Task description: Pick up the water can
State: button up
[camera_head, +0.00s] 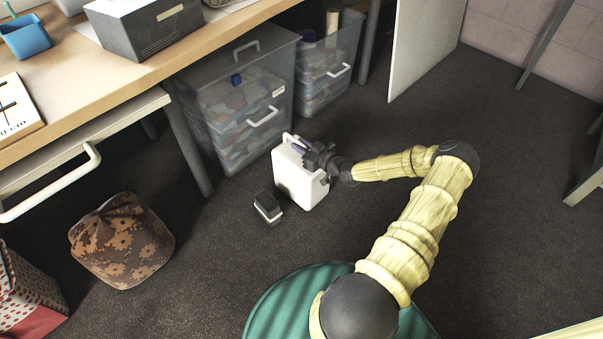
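The water can (299,186) is a white, boxy container with a handle on top. It appears upright on the dark carpet in front of the clear drawer bins. My gripper (312,154) is at the can's upper right side, close to its handle. The gripper is dark and small in this view, and its fingers overlap the can's top. I cannot tell whether they are closed on the handle or only beside it.
A small black and white box (268,207) lies on the carpet just left of the can. Clear bins (240,110) stand behind it under the wooden desk (60,75). A brown patterned cap (121,240) lies at left. Carpet to the right is open up to a white panel (425,45).

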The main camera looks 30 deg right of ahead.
grip_shut()
dwell(1.0)
jog(key=shift+r, duration=0.1)
jog(key=shift+r, duration=0.1)
notch_tip(320, 180, up, 10)
jog(key=p, duration=0.6)
dwell(0.6)
